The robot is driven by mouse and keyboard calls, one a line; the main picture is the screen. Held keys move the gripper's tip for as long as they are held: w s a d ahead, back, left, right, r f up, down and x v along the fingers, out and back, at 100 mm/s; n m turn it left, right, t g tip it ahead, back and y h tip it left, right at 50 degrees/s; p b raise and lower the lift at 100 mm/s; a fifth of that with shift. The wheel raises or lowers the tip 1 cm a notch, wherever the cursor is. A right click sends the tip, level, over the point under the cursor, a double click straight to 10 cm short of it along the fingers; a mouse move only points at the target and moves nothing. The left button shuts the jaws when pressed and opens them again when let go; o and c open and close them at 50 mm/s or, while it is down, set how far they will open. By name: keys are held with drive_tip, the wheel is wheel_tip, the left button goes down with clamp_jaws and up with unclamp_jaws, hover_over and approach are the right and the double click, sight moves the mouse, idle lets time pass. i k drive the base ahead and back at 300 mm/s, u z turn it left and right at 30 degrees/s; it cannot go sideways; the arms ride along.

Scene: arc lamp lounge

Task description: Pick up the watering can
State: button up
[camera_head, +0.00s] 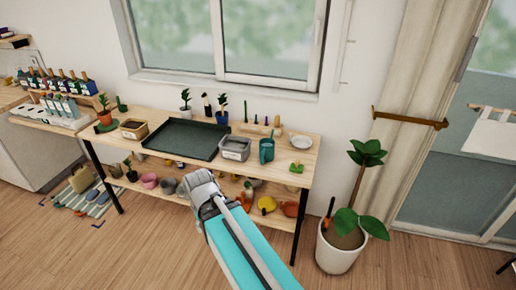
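A small teal vessel (266,151) that looks like the watering can stands upright on the wooden table (310,146), right of the grey bin. It is too small to make out its spout clearly. My gripper (201,180) is at the end of my teal and grey arm, in front of the table's front edge. It is to the left of the teal vessel, nearer the camera and apart from it in the picture. Its fingers are seen from behind and cannot be told apart. My arm hides part of the lower shelf.
A dark green tray (187,140), a grey bin (236,148), a white plate (301,143) and a small green item (296,168) surround the vessel. Pots crowd the lower shelf. A large potted plant (338,250) stands right of the table. The floor in front is clear.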

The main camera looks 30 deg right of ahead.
sight(267, 146)
drive_tip(key=z, duration=0.3)
drive_tip(key=i, duration=0.85)
drive_tip(key=z, duration=0.75)
